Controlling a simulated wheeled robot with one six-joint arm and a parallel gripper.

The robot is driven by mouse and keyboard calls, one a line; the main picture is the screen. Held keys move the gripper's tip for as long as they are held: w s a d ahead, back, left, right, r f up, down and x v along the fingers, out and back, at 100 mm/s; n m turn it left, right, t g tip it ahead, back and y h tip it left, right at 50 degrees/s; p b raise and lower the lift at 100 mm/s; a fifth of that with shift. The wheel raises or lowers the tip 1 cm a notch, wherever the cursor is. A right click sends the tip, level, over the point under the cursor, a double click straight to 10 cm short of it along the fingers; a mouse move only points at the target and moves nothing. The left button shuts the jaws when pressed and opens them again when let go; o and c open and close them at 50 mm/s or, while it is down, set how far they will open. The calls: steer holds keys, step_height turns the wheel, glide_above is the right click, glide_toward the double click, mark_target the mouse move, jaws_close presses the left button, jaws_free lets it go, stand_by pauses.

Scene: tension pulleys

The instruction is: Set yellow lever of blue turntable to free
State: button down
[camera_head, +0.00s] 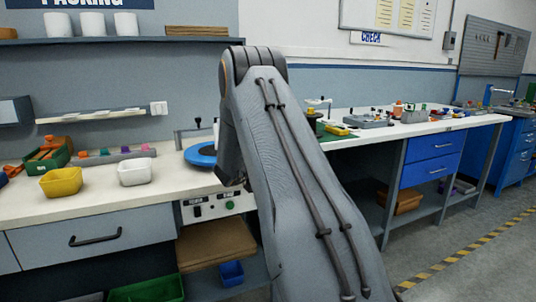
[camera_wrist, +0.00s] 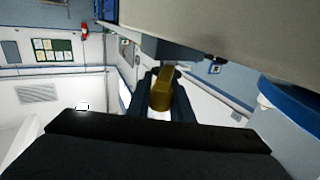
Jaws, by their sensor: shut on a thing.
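The blue turntable (camera_head: 198,156) sits on the white bench in the head view, its right side hidden behind my arm. Its blue rim (camera_wrist: 295,99) also shows at the right edge of the wrist view. The yellow lever (camera_wrist: 161,90) is in the middle of the wrist view, between the two dark fingers of my gripper (camera_wrist: 161,96). The fingers are shut on it, one on each side. In the head view my gripper and the lever are hidden behind my arm. I cannot tell which setting the lever is at.
A yellow bin (camera_head: 61,183) and a white bin (camera_head: 135,173) stand on the bench left of the turntable. A control panel with a green button (camera_head: 229,205) is below the bench edge. A grey tray of parts (camera_head: 368,121) lies farther right. The floor at right is clear.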

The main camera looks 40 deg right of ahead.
steer(key=shift+a, duration=0.1)
steer(key=c, duration=1.6)
jaws_free()
steer(key=shift+a, duration=0.15)
steer(key=shift+s, duration=0.1)
steer(key=shift+v, duration=3.8)
steer(key=shift+c, duration=0.3)
